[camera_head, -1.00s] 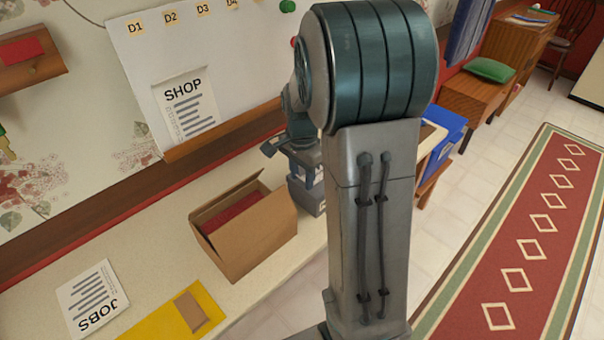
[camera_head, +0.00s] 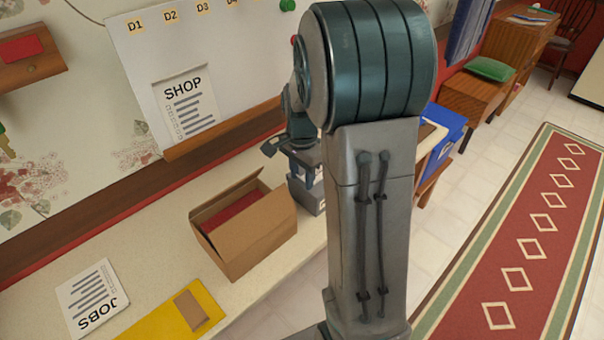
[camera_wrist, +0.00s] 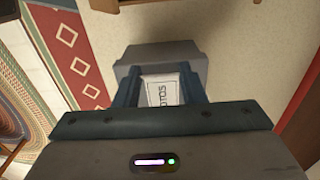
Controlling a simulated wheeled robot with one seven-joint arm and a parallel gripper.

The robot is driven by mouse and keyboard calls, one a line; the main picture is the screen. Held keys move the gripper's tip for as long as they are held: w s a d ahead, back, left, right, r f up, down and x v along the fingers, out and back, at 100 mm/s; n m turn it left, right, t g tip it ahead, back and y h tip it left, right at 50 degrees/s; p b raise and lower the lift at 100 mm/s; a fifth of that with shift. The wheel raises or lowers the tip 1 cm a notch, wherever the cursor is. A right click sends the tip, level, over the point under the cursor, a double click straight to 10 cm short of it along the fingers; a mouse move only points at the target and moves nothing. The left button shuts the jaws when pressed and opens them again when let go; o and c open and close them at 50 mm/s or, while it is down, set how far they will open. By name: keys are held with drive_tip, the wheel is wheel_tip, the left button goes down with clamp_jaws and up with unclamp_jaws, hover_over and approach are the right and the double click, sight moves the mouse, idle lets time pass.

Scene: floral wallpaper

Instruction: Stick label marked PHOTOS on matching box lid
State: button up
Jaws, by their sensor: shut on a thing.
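My gripper (camera_wrist: 162,92) is shut on a white label (camera_wrist: 161,91), seen between its two fingers in the wrist view. A grey box (camera_wrist: 150,54) lies just beyond the fingertips. In the head view the grey box (camera_head: 313,201) stands on the counter, right of a cardboard box, with my gripper over it. I cannot tell whether the label touches the lid. Any marking on the box is hidden.
An open cardboard box (camera_head: 250,244) with red contents stands on the counter (camera_head: 140,235). A JOBS sheet (camera_head: 92,298) and a yellow folder (camera_head: 165,318) lie nearer. A whiteboard (camera_head: 225,55) with a SHOP sheet (camera_head: 186,103) stands behind. A blue bin (camera_head: 446,130) is farther right.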

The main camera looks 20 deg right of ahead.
drive_tip(key=shift+f, duration=0.15)
drive_tip(key=o, duration=1.6)
drive_tip(key=shift+r, duration=0.2)
drive_tip(key=shift+r+p, duration=2.8)
drive_tip(key=shift+r, duration=0.6)
drive_tip(key=s+a+r+n+t, duration=0.1)
drive_tip(key=s+a+r+n, duration=0.1)
drive_tip(key=s+a+n, duration=0.1)
drive_tip(key=s+a+r+n+t, duration=0.1)
drive_tip(key=s+a+r+n, duration=0.2)
drive_tip(key=s+n, duration=0.3)
drive_tip(key=s+a+r+n+t, duration=0.1)
drive_tip(key=s+a+r+n, duration=0.1)
drive_tip(key=s+n, duration=0.3)
drive_tip(key=shift+s+a+r, duration=0.15)
drive_tip(key=shift+s, duration=0.4)
drive_tip(key=shift+s+a+r, duration=0.1)
drive_tip(key=shift+s+a, duration=0.05)
drive_tip(key=shift+s, duration=0.45)
drive_tip(key=shift+s+a+r, duration=0.15)
drive_tip(key=shift+s, duration=0.4)
